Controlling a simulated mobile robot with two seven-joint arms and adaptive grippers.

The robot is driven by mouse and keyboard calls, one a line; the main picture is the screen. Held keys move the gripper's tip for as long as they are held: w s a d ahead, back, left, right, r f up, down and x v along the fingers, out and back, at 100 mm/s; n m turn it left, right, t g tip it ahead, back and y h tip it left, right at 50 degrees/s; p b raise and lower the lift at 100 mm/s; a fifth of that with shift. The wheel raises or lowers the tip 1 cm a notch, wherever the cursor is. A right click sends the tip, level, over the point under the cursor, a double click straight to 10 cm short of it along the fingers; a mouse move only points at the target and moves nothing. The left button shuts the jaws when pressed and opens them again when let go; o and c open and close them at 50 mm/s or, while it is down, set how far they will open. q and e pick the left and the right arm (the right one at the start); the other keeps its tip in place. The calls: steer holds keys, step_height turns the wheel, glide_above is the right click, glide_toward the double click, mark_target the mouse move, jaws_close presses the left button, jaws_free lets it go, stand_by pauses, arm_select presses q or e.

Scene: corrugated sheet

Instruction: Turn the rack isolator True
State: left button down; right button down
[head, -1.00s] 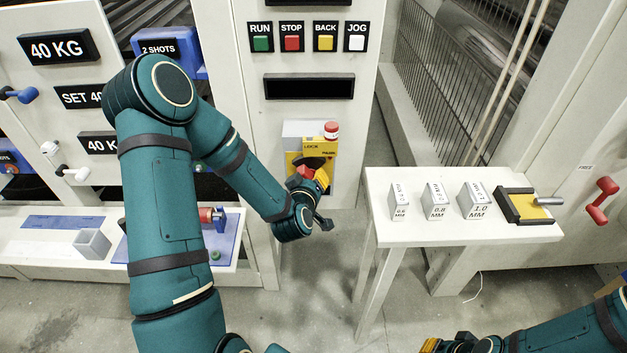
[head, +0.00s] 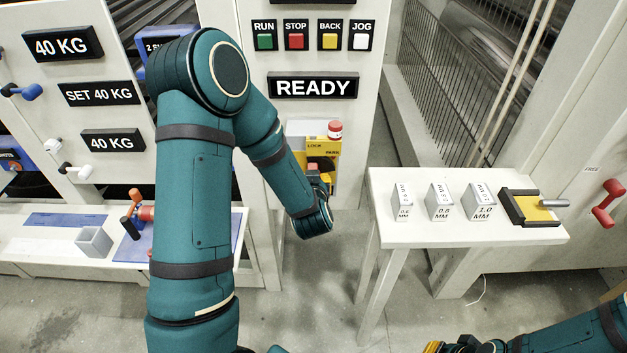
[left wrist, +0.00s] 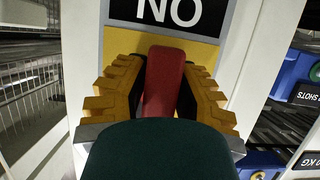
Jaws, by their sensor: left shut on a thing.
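The rack isolator (head: 325,150) is a yellow plate with LOCK and PARK labels on the grey panel, partly hidden by my left arm in the head view. Its red handle (left wrist: 164,82) stands upright in the left wrist view, between the yellow fingers of my left gripper (left wrist: 162,90). My left gripper is shut on the handle. A black label above it reads "NO" in that view, where other signs appear upside down. My right gripper (head: 436,346) is at the bottom edge of the head view, mostly cut off.
A lit READY display (head: 313,86) and several coloured buttons sit above the isolator. A red knob (head: 335,129) is on top of it. A white table (head: 400,232) with metal blocks stands to the right. Open floor lies between table and machine.

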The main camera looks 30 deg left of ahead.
arm_select(q)
steer(key=shift+r, duration=0.1)
stand_by(0.3)
steer(key=c, duration=0.8)
jaws_free()
steer(key=shift+o, duration=0.3)
